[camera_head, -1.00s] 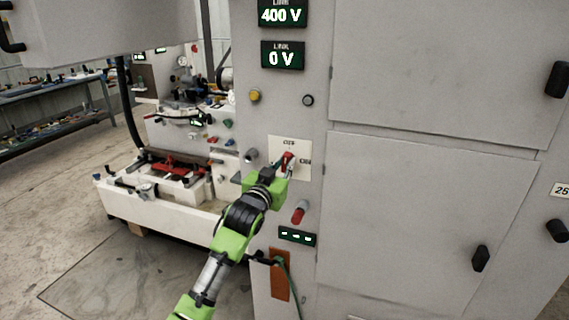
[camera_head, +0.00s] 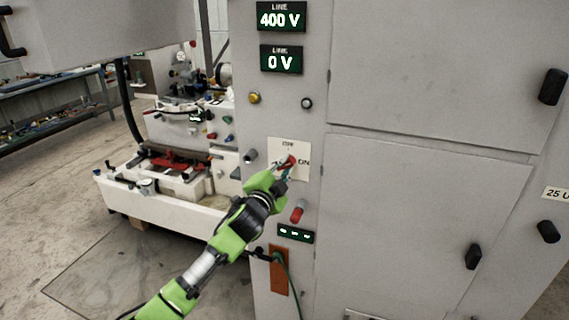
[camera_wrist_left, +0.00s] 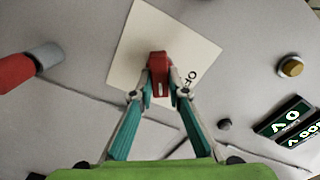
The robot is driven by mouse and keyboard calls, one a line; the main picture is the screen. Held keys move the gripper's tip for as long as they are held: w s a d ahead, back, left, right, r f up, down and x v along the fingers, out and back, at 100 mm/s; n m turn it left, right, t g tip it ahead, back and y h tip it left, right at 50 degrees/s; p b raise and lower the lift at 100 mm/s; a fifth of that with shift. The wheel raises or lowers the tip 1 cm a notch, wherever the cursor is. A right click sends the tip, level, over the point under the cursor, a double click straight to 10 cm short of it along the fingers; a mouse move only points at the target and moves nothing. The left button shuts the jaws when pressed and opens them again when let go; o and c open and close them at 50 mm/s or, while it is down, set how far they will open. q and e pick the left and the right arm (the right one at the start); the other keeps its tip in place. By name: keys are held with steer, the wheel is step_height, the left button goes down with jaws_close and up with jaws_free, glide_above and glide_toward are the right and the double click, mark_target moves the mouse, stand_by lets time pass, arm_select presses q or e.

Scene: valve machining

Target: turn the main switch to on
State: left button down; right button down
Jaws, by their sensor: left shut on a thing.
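The main switch has a red handle (camera_head: 289,161) on a pale square plate (camera_head: 275,147) marked OFF at the top and ON at the right. The handle leans up and to the right, toward the ON side. My left gripper (camera_head: 283,171) reaches the plate from the lower left and is shut on the handle. In the left wrist view the red handle (camera_wrist_left: 157,68) sits between the two fingertips (camera_wrist_left: 157,92), in front of the plate (camera_wrist_left: 130,60). The fingers partly hide the handle's base. My right gripper is in no view.
The cabinet shows a 400 V display (camera_head: 281,17) and a 0 V display (camera_head: 281,60). A yellow button (camera_head: 254,97) and a black knob (camera_head: 306,103) lie above the plate. A red-tipped lever (camera_head: 297,212) is just below. A machine bed (camera_head: 160,208) stands at left.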

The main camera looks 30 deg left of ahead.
arm_select(q)
steer(key=m+p, duration=0.1)
steer(key=m, duration=0.5)
steer(key=shift+f, duration=0.1)
stand_by(0.3)
steer(key=shift+f+m, duration=0.1)
steer(key=shift+m, duration=0.2)
steer(key=c, duration=2)
jaws_free()
steer(key=shift+o, duration=0.2)
steer(key=shift+d, duration=0.1)
steer(key=shift+s, duration=0.1)
steer(key=v, duration=1.1)
steer(key=shift+s, duration=0.4)
steer(key=shift+f, duration=0.1)
